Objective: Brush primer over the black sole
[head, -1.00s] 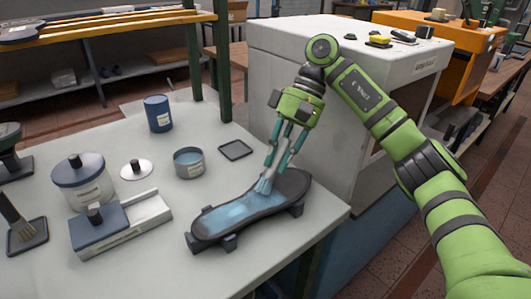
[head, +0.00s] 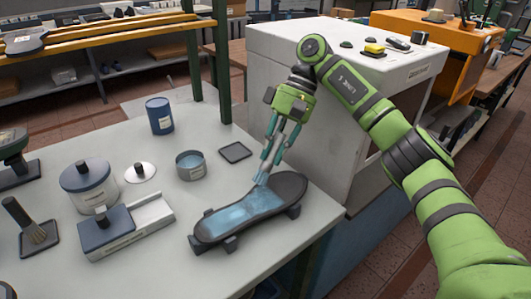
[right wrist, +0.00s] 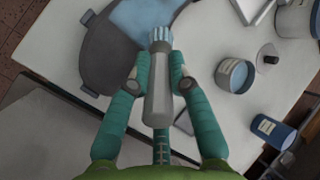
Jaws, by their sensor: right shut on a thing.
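The black sole (head: 290,188) lies bottom up on a low footed holder near the table's front right. A wet-looking light blue primer coat (head: 240,212) covers its middle and much of its left part; the right end is bare black. My right gripper (head: 269,158) is shut on a brush, above the sole's far edge. In the right wrist view the brush (right wrist: 162,100) has a grey handle between the fingers (right wrist: 162,72) and blue-tinted bristles at the coat's edge. Exact contact is hard to tell. An open tin of blue liquid (head: 190,166) stands behind the sole. My left gripper is not in view.
A small dark tray (head: 235,152) lies beside the tin. A white cabinet (head: 330,110) stands close behind my right arm.

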